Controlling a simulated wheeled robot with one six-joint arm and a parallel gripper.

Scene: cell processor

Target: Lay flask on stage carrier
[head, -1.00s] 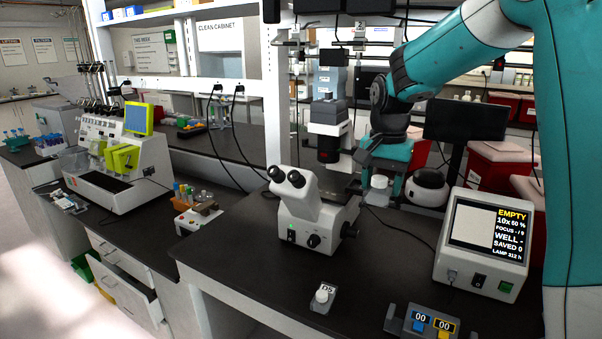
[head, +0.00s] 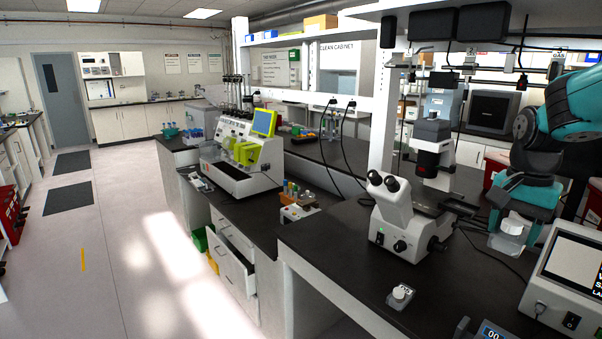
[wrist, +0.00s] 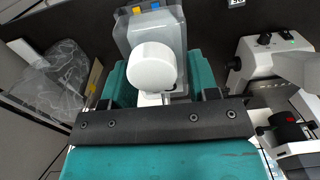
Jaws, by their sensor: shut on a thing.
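My teal gripper (head: 513,205) hangs at the right of the head view, over the bench to the right of the microscope. It is shut on a clear flask (head: 510,244) with a white cap. In the wrist view the white cap (wrist: 152,67) sits between the teal jaws (wrist: 155,90); much of the flask's body is hidden or hard to make out. The white microscope (head: 398,215) stands on the bench, with its dark stage (head: 430,208) under the black and red upper column. The flask is apart from the stage. I cannot make out the carrier clearly.
A small white-capped item (head: 401,294) lies on the bench in front of the microscope. A screen unit (head: 566,280) stands at the right, with a counter box (head: 488,332) at the bottom edge. The bench between microscope and front edge is mostly clear.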

